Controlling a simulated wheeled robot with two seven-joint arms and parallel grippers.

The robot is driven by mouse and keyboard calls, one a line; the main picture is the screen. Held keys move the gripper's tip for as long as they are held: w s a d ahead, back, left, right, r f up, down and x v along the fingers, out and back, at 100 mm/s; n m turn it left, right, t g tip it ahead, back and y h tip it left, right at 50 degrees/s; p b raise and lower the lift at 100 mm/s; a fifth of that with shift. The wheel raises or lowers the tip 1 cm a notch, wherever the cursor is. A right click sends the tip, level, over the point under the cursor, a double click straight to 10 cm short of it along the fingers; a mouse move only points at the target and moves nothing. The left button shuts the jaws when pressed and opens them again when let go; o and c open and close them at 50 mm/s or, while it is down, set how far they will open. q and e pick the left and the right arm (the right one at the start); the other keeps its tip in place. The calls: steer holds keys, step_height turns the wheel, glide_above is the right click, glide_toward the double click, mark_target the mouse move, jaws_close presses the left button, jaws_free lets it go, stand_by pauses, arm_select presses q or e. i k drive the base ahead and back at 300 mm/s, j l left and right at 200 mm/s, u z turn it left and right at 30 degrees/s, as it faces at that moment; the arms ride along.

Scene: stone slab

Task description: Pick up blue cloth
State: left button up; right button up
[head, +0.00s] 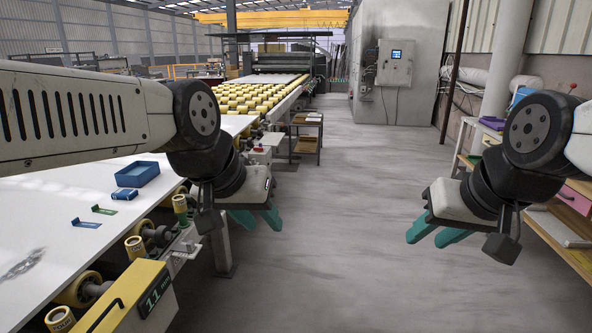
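I cannot surely make out a blue cloth. On the white slab (60,240) at the left lie a blue open box (137,174), a small blue packet (124,194) in front of it, and a flat blue piece (86,223) nearer me. My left gripper (264,221) has teal fingers apart and empty, over the floor right of the slab. My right gripper (428,238) is also open and empty, over the floor left of the right-hand bench. Neither touches any of these things.
A small green piece (104,210) lies on the slab. Yellow rollers (255,94) run behind it, and a yellow machine part (128,300) stands at its front edge. A bench (575,255) with a pink drawer is at the right. The grey floor (345,190) between is clear.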

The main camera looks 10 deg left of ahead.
mark_target(128, 194)
steer(key=i+u, duration=0.15)
steer(key=i, duration=0.6)
steer(key=i+l+u, duration=0.2)
steer(key=i, duration=0.6)
steer(key=i+j+u, duration=0.1)
steer(key=i+u, duration=0.2)
steer(key=u, duration=0.15)
steer(key=i+u, duration=0.4)
steer(key=i+l+u, duration=0.1)
steer(key=u, duration=0.35)
steer(key=i+u, duration=0.2)
steer(key=u, duration=0.3)
steer(key=i+u, duration=0.25)
steer(key=u, duration=0.2)
steer(key=i+l+u, duration=0.15)
steer(key=u, duration=0.8)
